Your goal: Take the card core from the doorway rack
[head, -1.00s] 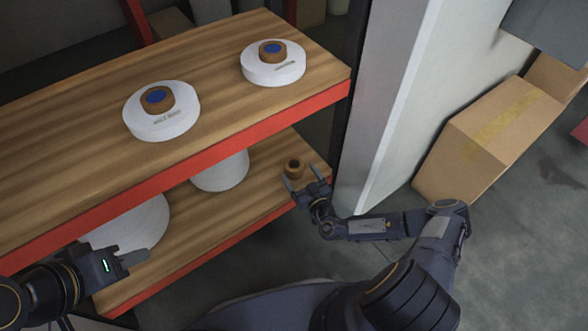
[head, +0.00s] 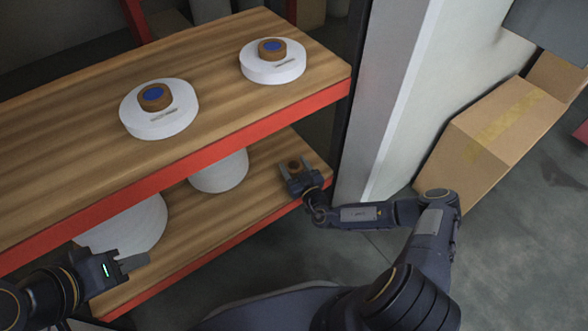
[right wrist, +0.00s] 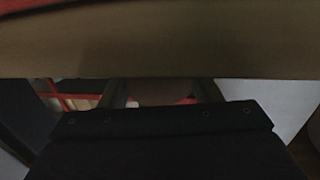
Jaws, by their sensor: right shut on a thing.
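The card core (head: 294,164), a small brown ring, stands on the lower wooden shelf of the rack, near its right end. My right gripper (head: 296,166) is shut on it, with one finger on each side of it. In the dim right wrist view a brownish shape, the card core (right wrist: 160,92), shows between the fingers (right wrist: 162,94). My left gripper (head: 130,260) is in front of the lower shelf at the left, away from the core; whether its fingers are apart is unclear.
The upper shelf (head: 60,150) with its red front beam overhangs the lower shelf. It bears two white discs (head: 160,122) (head: 272,70) with brown cores. White spools (head: 220,172) stand below. A pale wall (head: 395,110) and cardboard boxes (head: 500,135) are at the right.

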